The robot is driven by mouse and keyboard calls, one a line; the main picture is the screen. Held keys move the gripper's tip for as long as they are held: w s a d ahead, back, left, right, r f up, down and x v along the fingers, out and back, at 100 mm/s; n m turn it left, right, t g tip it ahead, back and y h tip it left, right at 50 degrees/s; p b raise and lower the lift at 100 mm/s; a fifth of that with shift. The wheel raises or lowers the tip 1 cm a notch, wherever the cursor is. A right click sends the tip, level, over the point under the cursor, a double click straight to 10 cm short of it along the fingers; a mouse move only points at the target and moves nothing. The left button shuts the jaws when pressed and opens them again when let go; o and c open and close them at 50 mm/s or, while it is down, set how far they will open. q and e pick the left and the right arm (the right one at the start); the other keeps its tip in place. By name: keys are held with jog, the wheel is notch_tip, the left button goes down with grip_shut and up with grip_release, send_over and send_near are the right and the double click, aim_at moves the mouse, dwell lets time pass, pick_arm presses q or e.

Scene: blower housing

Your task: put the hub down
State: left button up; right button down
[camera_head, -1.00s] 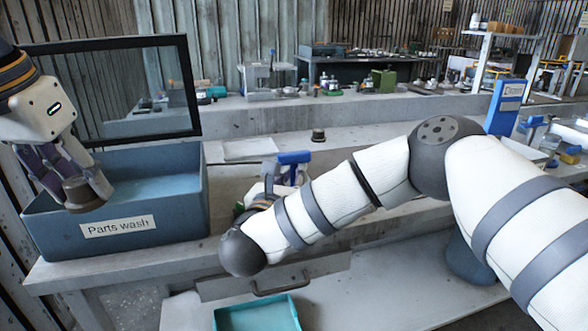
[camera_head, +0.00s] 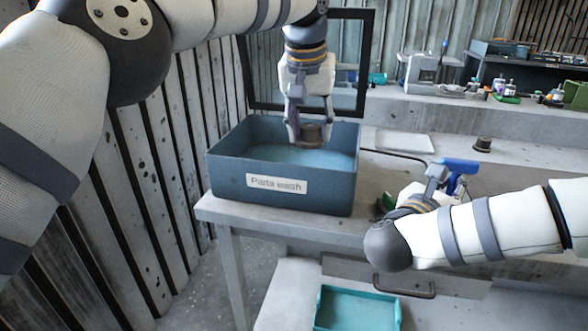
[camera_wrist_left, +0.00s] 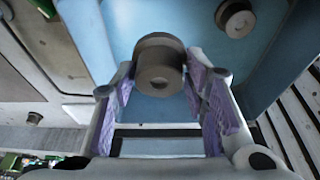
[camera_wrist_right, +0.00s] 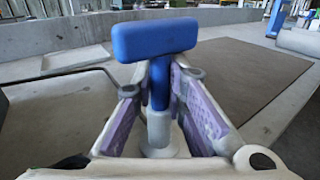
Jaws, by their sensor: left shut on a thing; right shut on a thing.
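My left gripper (camera_head: 308,140) is shut on a brown-grey round hub (camera_head: 312,134), held above the right part of the blue Parts wash bin (camera_head: 240,184). In the left wrist view the held hub (camera_wrist_left: 160,62) sits between the purple finger pads. A second round hub-like piece (camera_wrist_left: 236,18) shows against the blue bin in that view. Its place is hidden in the head view. My right gripper (camera_wrist_right: 160,95) is shut on a tool with a blue T-shaped head (camera_wrist_right: 155,40), upright over the bench. The tool also shows in the head view (camera_head: 458,166).
A similar brown piece (camera_head: 482,144) stands on the bench at right. A dark-framed screen (camera_head: 368,60) rises at the bin's back. A teal tray (camera_head: 357,310) sits below the bench front.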

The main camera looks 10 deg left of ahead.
aim_at(309, 144)
pick_arm(q)
notch_tip(309, 144, down, 10)
jog(key=shift+w, duration=0.1)
grip_shut()
jog(key=o, duration=1.2)
grip_release()
jog(key=shift+o, duration=0.2)
jog(key=v, duration=1.2)
jog(key=shift+r, duration=0.1)
